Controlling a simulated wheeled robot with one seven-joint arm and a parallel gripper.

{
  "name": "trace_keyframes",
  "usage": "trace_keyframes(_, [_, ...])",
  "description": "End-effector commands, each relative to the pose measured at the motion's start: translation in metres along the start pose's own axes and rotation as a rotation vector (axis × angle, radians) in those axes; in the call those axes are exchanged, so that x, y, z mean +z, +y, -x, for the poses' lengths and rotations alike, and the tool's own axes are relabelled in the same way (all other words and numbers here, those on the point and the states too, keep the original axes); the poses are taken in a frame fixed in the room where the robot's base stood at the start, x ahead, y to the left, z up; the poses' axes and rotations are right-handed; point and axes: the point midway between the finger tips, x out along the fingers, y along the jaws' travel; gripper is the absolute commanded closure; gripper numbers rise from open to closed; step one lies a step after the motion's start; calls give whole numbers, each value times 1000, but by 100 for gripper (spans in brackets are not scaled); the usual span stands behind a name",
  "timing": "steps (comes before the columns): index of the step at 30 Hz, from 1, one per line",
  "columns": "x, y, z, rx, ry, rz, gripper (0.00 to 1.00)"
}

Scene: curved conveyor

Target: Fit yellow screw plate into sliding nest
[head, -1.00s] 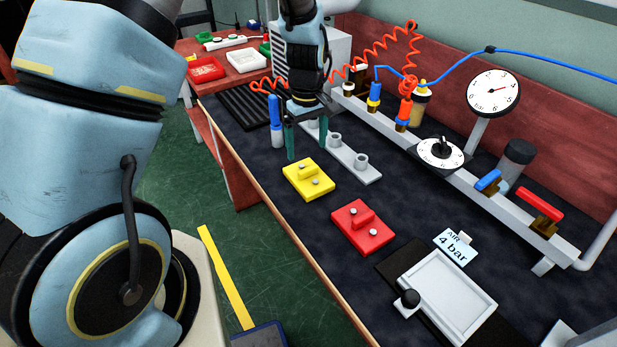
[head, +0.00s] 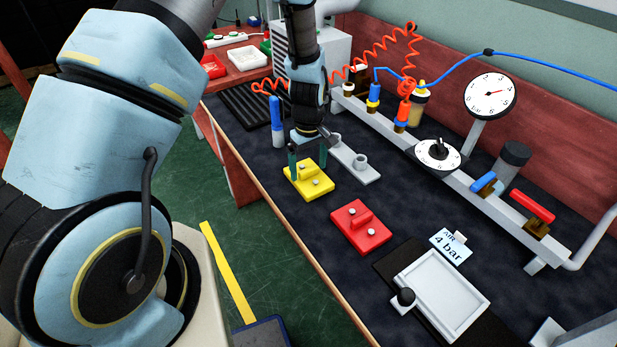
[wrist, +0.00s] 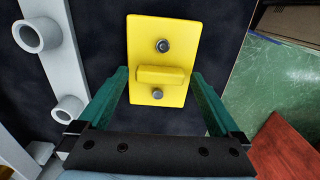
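The yellow screw plate (head: 309,182) lies flat on the dark bench top, with a raised grip bar and two screws. It also shows in the wrist view (wrist: 160,38), ahead of my gripper. My gripper (head: 309,172) is open just above the plate's far end. In the wrist view its green fingers (wrist: 158,82) stand apart on either side of the plate, near the ends of the grip bar, holding nothing. The sliding nest (head: 443,294) is an empty white tray with a black knob at the front right of the bench.
A red screw plate (head: 360,228) lies between the yellow plate and the nest. A grey rail with round sockets (head: 354,163) lies behind the yellow plate. A blue bottle-like tool (head: 277,124) stands left of my gripper. The air manifold (head: 470,182) runs along the back.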

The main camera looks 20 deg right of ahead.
Motion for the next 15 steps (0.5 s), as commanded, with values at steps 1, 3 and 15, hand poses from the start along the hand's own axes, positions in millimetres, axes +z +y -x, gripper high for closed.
trace_keyframes(1, [0, 0, 0, 0, 0, 0, 7])
trace_keyframes(3, [0, 0, 0, 0, 0, 0, 15])
trace_keyframes(15, [0, 0, 0, 0, 0, 0, 60])
